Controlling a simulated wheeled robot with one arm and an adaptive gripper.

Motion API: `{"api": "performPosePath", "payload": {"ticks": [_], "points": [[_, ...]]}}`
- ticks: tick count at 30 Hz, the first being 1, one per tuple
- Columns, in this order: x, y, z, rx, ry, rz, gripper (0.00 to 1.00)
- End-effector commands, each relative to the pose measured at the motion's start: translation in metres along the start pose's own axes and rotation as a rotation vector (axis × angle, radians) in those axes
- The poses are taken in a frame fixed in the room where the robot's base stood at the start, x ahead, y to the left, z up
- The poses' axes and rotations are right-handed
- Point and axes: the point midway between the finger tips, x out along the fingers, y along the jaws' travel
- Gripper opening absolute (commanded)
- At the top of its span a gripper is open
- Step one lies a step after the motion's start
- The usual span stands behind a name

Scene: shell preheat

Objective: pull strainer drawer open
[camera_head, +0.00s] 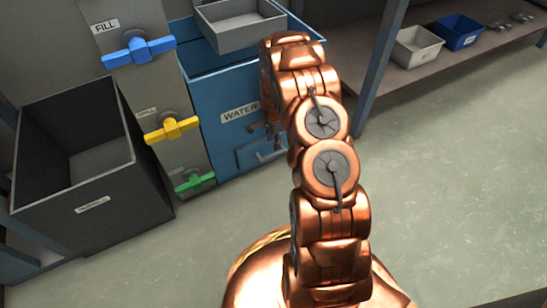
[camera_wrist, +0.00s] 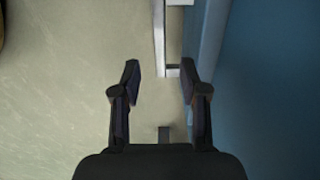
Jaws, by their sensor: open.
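The blue water tank (camera_head: 219,117) has a small blue drawer front (camera_head: 250,155) low on its face, which I take to be the strainer drawer. A pale grey handle bar (camera_wrist: 159,40) stands off the blue face in the wrist view, joined to it by a short post. My gripper (camera_wrist: 160,78) is open beside the blue face (camera_wrist: 265,90), its fingers apart. The handle's near end shows just beyond the gap between the fingertips; I cannot tell whether they touch it. In the head view my arm hides part of the tank and most of the gripper.
A dark open bin (camera_head: 85,190) stands left of a panel with blue (camera_head: 139,48), yellow (camera_head: 171,129) and green (camera_head: 193,181) valves. A grey tray (camera_head: 240,32) sits atop the tank. A shelf (camera_head: 440,75) holds bins at the right. The floor (camera_head: 450,190) is clear.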

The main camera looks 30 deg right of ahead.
Motion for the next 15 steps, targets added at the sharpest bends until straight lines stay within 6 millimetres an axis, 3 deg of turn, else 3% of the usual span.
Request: {"api": "performPosePath", "payload": {"ticks": [8, 15], "points": [[0.021, 0.001, 0.0, 0.005, -0.001, 0.003, 0.44], [0.056, 0.001, 0.0, 0.004, -0.001, 0.003, 0.44]]}}
